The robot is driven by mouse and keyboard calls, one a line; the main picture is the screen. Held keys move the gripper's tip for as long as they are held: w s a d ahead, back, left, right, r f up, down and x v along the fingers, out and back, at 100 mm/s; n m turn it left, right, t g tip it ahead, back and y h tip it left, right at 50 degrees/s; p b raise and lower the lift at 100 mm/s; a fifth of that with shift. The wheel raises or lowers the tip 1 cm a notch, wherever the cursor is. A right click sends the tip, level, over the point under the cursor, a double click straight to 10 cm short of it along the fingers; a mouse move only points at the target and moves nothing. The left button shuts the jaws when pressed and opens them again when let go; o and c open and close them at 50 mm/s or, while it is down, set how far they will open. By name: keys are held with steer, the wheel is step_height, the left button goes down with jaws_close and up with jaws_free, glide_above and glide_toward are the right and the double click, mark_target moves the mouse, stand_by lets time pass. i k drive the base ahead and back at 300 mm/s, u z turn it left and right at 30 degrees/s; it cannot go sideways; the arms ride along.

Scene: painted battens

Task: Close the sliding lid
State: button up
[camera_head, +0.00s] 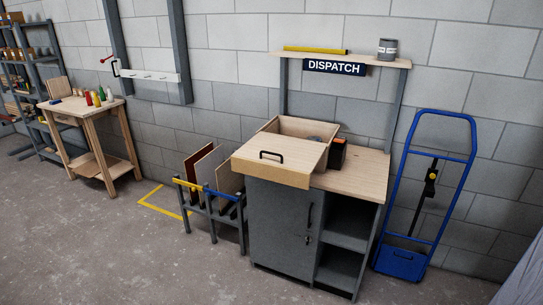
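A pale wooden box (309,126) stands at the left of the dispatch bench top. Its sliding lid (290,150) is a flat wooden panel with a black bar handle (271,155) near its front left. The lid sits forward, toward the bench's front edge, and leaves the rear of the box open. A grey rounded item (315,139) shows at the opening; whether it is inside the box is hard to tell. My gripper is not in view.
The dispatch bench (361,176) has a grey cabinet door (282,224) and open shelves below. A dark box with an orange top (337,153) stands right of the lidded box. A panel rack (211,190) stands left, a blue hand truck (401,262) right. The floor in front is clear.

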mark_target(290, 161)
steer(key=i, duration=0.65)
steer(key=u, duration=2.15)
steer(key=k, duration=0.25)
